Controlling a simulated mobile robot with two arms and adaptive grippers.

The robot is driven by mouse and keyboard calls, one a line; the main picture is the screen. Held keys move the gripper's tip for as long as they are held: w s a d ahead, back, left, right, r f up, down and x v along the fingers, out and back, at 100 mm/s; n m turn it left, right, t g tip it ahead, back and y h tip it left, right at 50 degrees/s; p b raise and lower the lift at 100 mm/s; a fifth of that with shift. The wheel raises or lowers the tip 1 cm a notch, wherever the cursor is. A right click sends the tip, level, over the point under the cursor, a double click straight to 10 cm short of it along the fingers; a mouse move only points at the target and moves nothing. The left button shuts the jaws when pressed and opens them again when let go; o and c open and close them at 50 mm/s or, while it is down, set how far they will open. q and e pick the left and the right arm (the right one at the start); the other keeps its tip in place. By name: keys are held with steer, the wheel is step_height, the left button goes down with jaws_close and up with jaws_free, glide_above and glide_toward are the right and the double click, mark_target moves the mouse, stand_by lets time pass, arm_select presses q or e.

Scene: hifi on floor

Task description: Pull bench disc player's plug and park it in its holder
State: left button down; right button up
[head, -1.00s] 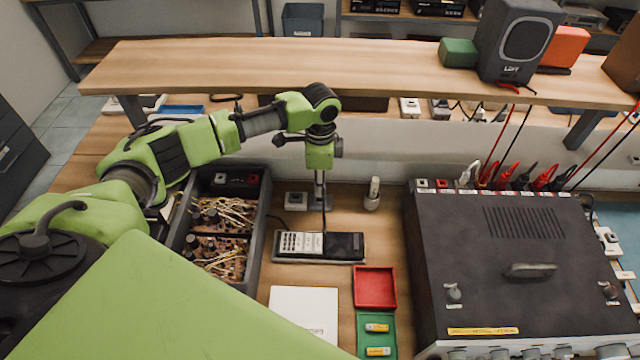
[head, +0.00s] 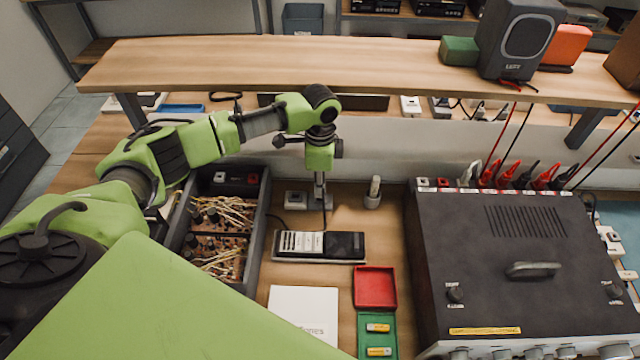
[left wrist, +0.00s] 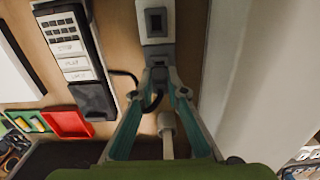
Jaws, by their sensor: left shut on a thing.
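A flat grey-and-black unit (head: 320,246) with a button panel lies on the bench; its keys, one reading STOP, show in the left wrist view (left wrist: 70,50). I take it for the disc player. A black cable runs from it towards my left gripper (head: 319,203). In the left wrist view my left gripper (left wrist: 160,78) is shut on a small dark plug (left wrist: 158,75) at the near end of a pale socket block (left wrist: 156,22). I cannot tell whether the plug is seated. A pale upright post (head: 373,193) stands right of the gripper, possibly the holder. My right gripper is out of view.
A large dark equipment case (head: 510,260) with red and black leads stands at right. A bin of wires (head: 265,215) is at left. Red (head: 375,288) and green (head: 362,335) trays and white paper (head: 303,312) lie in front. A shelf (head: 290,65) spans behind.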

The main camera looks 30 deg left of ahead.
arm_select(q)
steer(key=shift+p, duration=0.4)
stand_by(0.4)
steer(key=shift+f, duration=0.4)
stand_by(0.6)
steer(key=shift+f+b, duration=0.3)
steer(key=shift+f, duration=0.3)
stand_by(0.5)
steer(key=c, duration=1.9)
jaws_free()
